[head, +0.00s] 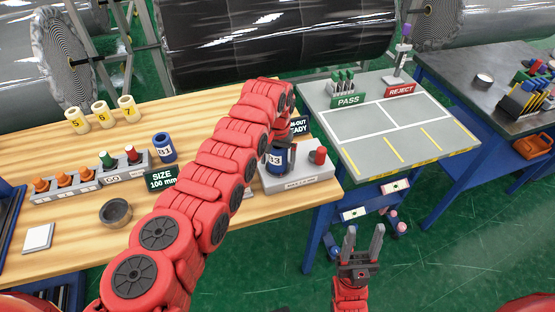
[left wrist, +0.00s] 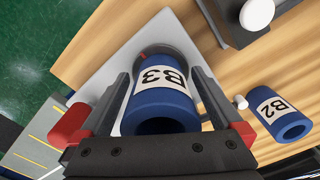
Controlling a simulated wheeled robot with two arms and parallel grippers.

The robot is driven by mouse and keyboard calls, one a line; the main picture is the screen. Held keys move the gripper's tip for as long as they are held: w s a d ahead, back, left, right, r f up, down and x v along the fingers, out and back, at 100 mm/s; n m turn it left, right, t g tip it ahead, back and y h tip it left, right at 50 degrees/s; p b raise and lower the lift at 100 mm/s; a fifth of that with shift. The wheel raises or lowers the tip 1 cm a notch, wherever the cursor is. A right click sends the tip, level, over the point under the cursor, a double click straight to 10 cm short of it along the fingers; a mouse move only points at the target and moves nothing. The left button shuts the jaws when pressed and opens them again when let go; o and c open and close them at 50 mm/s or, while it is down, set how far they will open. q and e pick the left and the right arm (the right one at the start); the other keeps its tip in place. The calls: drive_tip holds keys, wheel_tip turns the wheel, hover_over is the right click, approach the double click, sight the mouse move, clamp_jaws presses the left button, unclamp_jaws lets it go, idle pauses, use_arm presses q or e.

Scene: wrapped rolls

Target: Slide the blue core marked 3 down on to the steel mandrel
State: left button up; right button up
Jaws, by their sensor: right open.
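The blue core marked B3 (head: 279,158) is upright over the left part of a pale grey stand (head: 300,180). In the left wrist view the core (left wrist: 162,98) lies between the fingers of my left gripper (left wrist: 162,80), which appear shut on it. Its near opening is dark, with no mandrel showing inside. A dark grey round steel part (left wrist: 178,58) shows just beyond its far end. I cannot tell whether the core is around the mandrel or just above it. My left arm hides much of this in the head view. My right gripper (head: 363,245) is open and empty, beyond the table edge.
A red knob (head: 319,155) stands on the stand's right side. Several yellow cores (head: 101,114) stand behind. A grey PASS/REJECT table (head: 400,150) is to the right.

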use_arm(q)
drive_tip(key=shift+w+r, duration=0.1)
drive_tip(key=shift+r, duration=0.25)
wheel_tip(320, 180, up, 10)
drive_tip(key=b, duration=0.3)
drive_tip(key=shift+r+b, duration=0.25)
drive_tip(key=shift+b, duration=0.05)
wheel_tip(320, 180, up, 6)
drive_tip(key=p, duration=0.3)
drive_tip(key=shift+r, duration=0.15)
